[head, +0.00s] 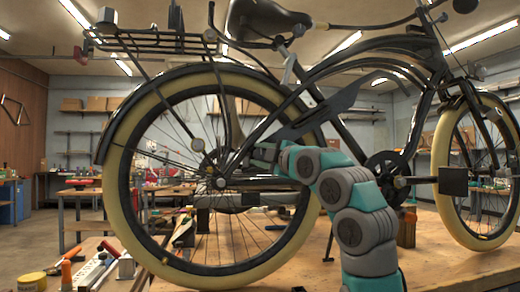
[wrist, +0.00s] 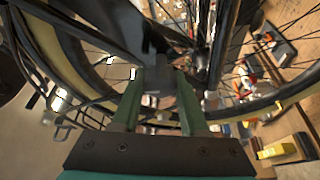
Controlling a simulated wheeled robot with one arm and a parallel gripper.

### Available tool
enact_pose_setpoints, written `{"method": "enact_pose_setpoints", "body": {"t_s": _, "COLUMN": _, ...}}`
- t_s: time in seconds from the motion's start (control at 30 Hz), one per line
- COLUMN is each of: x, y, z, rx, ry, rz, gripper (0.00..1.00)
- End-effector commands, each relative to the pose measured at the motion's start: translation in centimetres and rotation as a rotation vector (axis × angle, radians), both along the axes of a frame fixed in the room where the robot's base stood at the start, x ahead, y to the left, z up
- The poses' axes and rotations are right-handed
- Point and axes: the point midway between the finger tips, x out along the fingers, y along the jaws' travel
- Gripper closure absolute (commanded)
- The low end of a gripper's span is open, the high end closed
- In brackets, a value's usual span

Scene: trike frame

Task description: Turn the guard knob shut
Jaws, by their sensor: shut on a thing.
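A black bicycle (head: 105,140) with cream tires stands on a wooden workbench. My arm reaches in from the lower right in the head view, and my gripper (head: 264,153) is beside the rear wheel, near the dark chain guard (head: 318,118). In the wrist view, my gripper (wrist: 160,88) has its two green fingers closed on a small grey knob (wrist: 158,76), one finger on each side. The knob's far side and its mounting are hidden, and its turn angle cannot be told. In the head view the knob is too hidden to make out.
Spokes and the rear tire (head: 118,180) are close around my gripper. The crank and pedal (head: 453,181) lie to the right of my arm. Tools and a yellow tin (head: 31,281) sit at the lower left. The bench top (head: 450,258) is bare at front right.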

Motion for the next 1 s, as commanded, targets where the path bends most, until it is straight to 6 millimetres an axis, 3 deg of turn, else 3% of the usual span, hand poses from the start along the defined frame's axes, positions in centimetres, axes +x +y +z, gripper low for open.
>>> {"method": "enact_pose_setpoints", "body": {"t_s": 0.57, "x": 0.09, "y": -0.05, "z": -0.12, "rx": -0.029, "ry": -0.007, "rz": -0.001, "gripper": 1.0}}
{"method": "enact_pose_setpoints", "body": {"t_s": 0.6, "x": 0.09, "y": -0.05, "z": -0.11, "rx": -0.029, "ry": -0.007, "rz": -0.001, "gripper": 0.52}}
{"method": "enact_pose_setpoints", "body": {"t_s": 0.83, "x": 0.03, "y": -0.02, "z": -0.06, "rx": -0.028, "ry": -0.008, "rz": 0.0, "gripper": 0.27}}
{"method": "enact_pose_setpoints", "body": {"t_s": 1.0, "x": 0.02, "y": -0.01, "z": -0.04, "rx": -0.028, "ry": -0.008, "rz": 0.0, "gripper": 0.27}}
